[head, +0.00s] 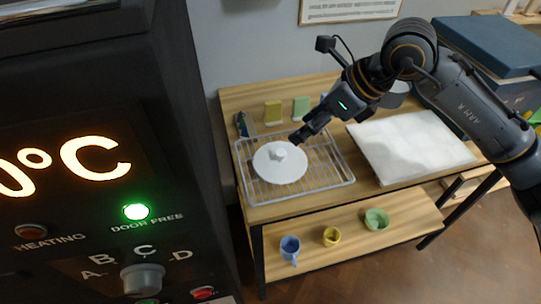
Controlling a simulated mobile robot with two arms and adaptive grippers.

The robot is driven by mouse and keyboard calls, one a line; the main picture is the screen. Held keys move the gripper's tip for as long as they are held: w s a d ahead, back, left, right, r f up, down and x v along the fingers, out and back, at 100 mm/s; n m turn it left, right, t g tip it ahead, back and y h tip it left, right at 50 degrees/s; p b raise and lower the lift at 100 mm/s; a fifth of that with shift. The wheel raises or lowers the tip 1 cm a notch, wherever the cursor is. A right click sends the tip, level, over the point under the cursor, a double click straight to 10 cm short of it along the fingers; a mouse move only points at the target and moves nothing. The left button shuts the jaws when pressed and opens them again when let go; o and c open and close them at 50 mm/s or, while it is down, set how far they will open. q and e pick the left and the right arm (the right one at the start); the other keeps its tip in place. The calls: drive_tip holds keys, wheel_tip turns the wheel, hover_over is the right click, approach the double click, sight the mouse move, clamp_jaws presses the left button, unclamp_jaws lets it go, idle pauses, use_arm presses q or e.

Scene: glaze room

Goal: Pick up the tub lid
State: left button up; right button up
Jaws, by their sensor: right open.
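The tub lid (274,167) is a round white disc with a small raised knob on top. It lies on the wire rack (334,182) at the left of the wooden table. My right arm comes in from the right, and its gripper (297,141) is just above and to the right of the lid's knob. The gripper is open and seems apart from the knob, though the small gap is hard to judge. My left gripper is out of view.
A white slab (412,146) lies on the table's right. Small yellow (273,111) and green (301,107) blocks stand behind the rack. A blue mug (290,247) and two bowls sit on the lower shelf. A dark kiln panel (90,130) fills the left.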

drive_tip(key=w+d+f+h, duration=0.1)
drive_tip(key=p, duration=0.1)
approach(282, 153)
drive_tip(key=shift+w+a+f+t, duration=0.15)
drive_tip(key=shift+a+f, duration=0.2)
drive_tip(key=shift+f, duration=0.25)
drive_tip(key=shift+a+f+t, duration=0.15)
drive_tip(key=shift+a+f, duration=0.2)
drive_tip(key=shift+f, duration=0.2)
drive_tip(key=shift+w+a+f, duration=0.15)
drive_tip(key=shift+a+f, duration=0.15)
drive_tip(key=shift+f, duration=0.2)
drive_tip(key=p+x, duration=0.2)
drive_tip(key=x, duration=0.2)
drive_tip(key=shift+d+f, duration=0.1)
drive_tip(key=shift+f, duration=0.05)
drive_tip(key=shift+w+a+f, duration=0.1)
drive_tip(key=shift+a+f, duration=0.1)
drive_tip(key=shift+f, duration=0.25)
clamp_jaws()
